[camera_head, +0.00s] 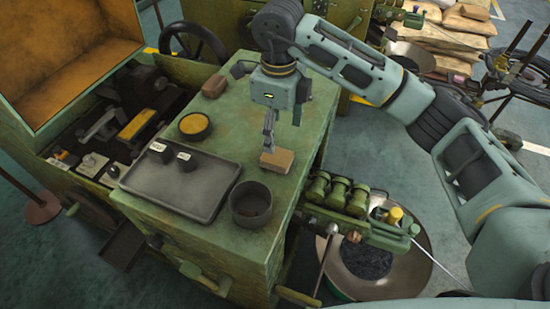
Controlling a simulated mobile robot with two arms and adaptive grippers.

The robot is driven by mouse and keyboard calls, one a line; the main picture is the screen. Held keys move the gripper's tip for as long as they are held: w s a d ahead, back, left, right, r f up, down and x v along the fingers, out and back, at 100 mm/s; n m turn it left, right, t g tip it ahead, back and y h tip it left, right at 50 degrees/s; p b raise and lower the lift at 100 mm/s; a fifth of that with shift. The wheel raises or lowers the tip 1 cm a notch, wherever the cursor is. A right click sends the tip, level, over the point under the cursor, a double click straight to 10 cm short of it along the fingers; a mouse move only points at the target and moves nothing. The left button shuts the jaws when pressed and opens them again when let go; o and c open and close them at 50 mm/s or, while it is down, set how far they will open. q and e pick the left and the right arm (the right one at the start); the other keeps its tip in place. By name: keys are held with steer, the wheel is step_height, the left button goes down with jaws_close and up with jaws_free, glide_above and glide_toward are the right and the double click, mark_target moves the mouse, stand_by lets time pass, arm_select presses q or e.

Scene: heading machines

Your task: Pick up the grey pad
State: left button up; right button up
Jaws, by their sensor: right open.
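I see no pad that is plainly grey. A tan rectangular block (276,160) lies on the green machine top near its right edge. A darker brown block (214,87) lies farther back on the same top; I cannot tell if either is the pad. My right gripper (282,137) comes down from above over the tan block, open, with its fingers apart. One fingertip reaches close to the block's far edge; I cannot tell if it touches. Nothing is held between the fingers. My left gripper is not in view.
A dark tray (205,195) with small dark cups stands left of the tan block, and a dark round pot (250,204) stands in front. A yellow-filled round dish (195,126) sits behind the tray. Green rollers (338,191) jut out at the right. A handwheel (194,42) stands behind.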

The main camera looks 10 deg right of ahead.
mark_target(277, 156)
steer(key=shift+w+f, duration=0.2)
steer(key=shift+f, duration=0.25)
steer(key=shift+f+p, duration=0.65)
steer(key=shift+f, duration=0.25)
steer(key=shift+s+f+p, duration=0.2)
steer(key=shift+f+p, duration=0.1)
steer(key=shift+p, duration=0.05)
step_height(277, 156, down, 4)
steer(key=shift+s+a+r+p, duration=0.1)
steer(key=shift+s+r+p, duration=0.05)
steer(key=shift+p, duration=0.85)
steer(key=shift+f, duration=0.5)
steer(key=c, duration=1.4)
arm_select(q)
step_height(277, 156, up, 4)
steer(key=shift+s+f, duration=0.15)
arm_select(e)
steer(key=shift+o, duration=0.2)
steer(key=shift+r, duration=0.1)
